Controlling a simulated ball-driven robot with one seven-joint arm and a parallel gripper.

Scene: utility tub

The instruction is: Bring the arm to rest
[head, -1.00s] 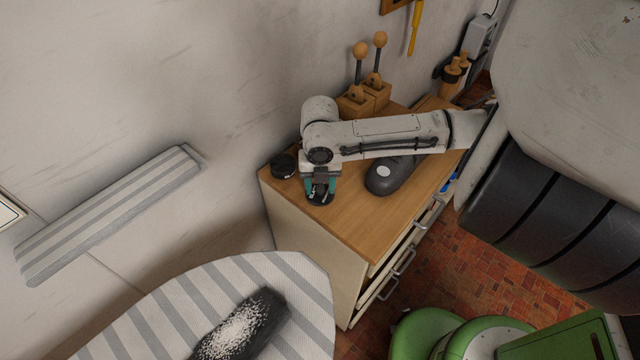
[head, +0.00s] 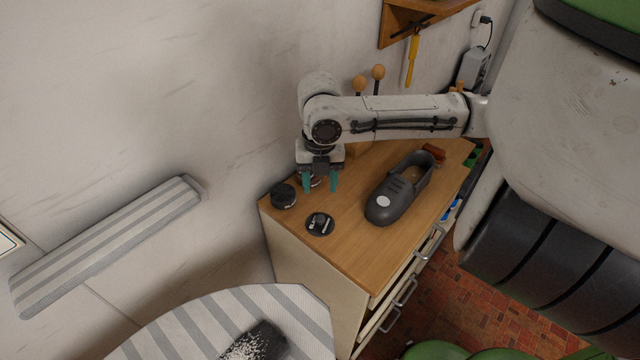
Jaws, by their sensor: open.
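My gripper (head: 320,184) hangs from the arm over the left end of the wooden cabinet top (head: 352,249). Its two teal fingertips are apart and point down. A small reddish-brown and pale thing shows behind and between the fingers; I cannot tell what it is. A round black tin (head: 320,224) with pale marks on its top lies on the wood in front of the gripper, apart from it. A second round black tin (head: 284,196) stands to the left of the gripper.
A dark grey shoe (head: 397,190) stands on the cabinet right of the gripper. Wooden-knobbed shoe trees (head: 378,73) are behind the arm. A striped ironing board (head: 190,330) with a dark brush-like thing (head: 255,343) is in front. A wooden shelf (head: 420,18) is on the wall.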

